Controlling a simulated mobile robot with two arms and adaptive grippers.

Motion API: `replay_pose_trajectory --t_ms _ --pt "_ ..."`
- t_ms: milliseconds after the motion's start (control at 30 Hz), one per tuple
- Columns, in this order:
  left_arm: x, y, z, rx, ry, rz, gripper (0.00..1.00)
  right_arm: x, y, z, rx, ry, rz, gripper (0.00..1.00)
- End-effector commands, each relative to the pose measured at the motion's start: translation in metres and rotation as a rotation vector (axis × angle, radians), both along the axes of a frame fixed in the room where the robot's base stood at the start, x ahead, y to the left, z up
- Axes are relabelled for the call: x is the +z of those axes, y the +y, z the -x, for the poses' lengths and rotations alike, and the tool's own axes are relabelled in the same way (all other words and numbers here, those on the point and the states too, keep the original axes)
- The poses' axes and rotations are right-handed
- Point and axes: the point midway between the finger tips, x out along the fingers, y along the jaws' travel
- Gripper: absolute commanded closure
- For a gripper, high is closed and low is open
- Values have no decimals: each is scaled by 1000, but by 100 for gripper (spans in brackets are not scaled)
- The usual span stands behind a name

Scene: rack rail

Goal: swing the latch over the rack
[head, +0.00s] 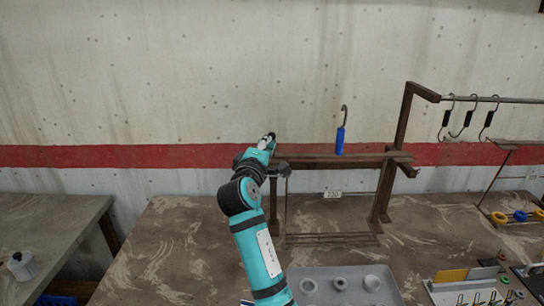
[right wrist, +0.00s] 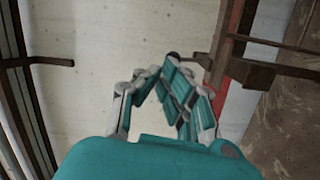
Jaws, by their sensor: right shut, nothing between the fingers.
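The brown metal rack (head: 335,160) stands on the table, its flat rail running left to right. My right gripper (head: 270,138) is at the rack's left end, slightly above the rail; it is shut and empty. In the right wrist view its fingers (right wrist: 160,74) are drawn together beside the rack's dark frame (right wrist: 222,55). A short dark arm with a rounded end (right wrist: 180,57) sticks out from that frame near the fingertips; it may be the latch, but I cannot tell for sure. Contact is unclear. My left gripper is not in view.
A blue-handled hook (head: 340,138) stands upright at the rail. Black-handled hooks (head: 465,122) hang from a bar at the right. A grey tray (head: 300,275) with round parts lies at the front. A separate table (head: 50,225) with a white bottle (head: 22,266) is at the left.

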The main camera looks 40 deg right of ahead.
Motion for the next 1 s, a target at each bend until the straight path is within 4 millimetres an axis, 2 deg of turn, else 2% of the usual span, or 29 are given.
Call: replay_pose_trajectory --t_ms 33,133,300,533,933,1000 --pt "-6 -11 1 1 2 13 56 -4 3 9 2 -2 -2 100" --pt "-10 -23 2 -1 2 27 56 -4 6 24 3 -3 -1 100" --pt "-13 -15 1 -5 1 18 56 -4 8 38 3 -1 -1 100" --pt "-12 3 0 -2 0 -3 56 -3 9 42 3 0 -1 100" --pt "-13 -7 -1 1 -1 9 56 -3 9 41 3 0 -1 100" --pt "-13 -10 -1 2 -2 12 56 -8 10 42 8 2 -12 100"
